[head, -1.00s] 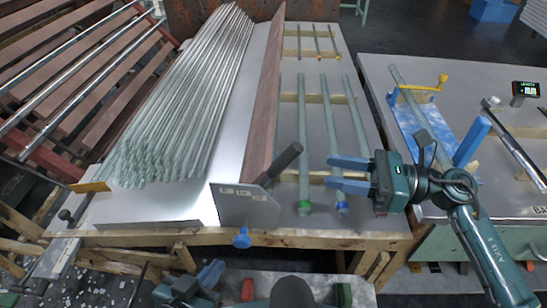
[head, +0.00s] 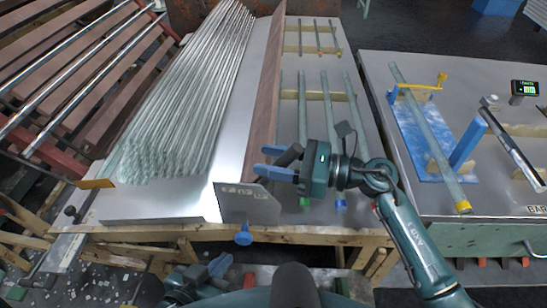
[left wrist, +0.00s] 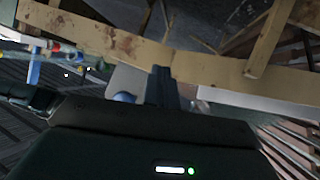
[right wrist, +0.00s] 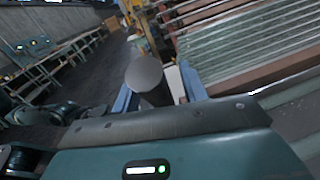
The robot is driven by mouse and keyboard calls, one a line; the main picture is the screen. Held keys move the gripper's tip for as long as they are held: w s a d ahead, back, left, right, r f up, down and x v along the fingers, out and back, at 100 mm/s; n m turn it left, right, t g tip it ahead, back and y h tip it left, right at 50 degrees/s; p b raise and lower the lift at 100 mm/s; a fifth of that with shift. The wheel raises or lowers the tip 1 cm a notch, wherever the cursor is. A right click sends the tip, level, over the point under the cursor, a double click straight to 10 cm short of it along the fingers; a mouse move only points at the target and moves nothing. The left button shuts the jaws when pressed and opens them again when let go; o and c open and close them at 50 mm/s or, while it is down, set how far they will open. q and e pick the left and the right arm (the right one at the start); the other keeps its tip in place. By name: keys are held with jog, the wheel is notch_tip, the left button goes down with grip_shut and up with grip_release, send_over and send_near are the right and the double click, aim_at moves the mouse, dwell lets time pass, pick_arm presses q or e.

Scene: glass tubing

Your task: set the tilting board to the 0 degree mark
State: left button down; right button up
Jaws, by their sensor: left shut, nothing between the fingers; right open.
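The tilting board (head: 265,90) is a long brown plank standing on edge on the bench, right of a heap of glass tubes. A dark handle (head: 288,157) sticks out at its near end, above a grey plate (head: 248,203) with small marks too small to read. A blue knob (head: 243,236) sits below the plate. My right gripper (head: 270,161) is open, its blue fingers on either side of the handle. In the right wrist view the handle's round end (right wrist: 145,75) shows between the fingers. My left gripper (head: 221,265) is shut and empty, low in front of the bench.
The heap of glass tubes (head: 190,100) lies left of the board. Several tubes (head: 302,110) rest on wooden supports right of it, under my right arm. A second bench with a blue fixture (head: 425,140) stands at the right. A slatted rack (head: 70,80) stands at the left.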

grip_shut()
pick_arm(q)
jog(key=shift+s+f, duration=0.15)
jog(key=shift+s, duration=0.05)
dwell(0.4)
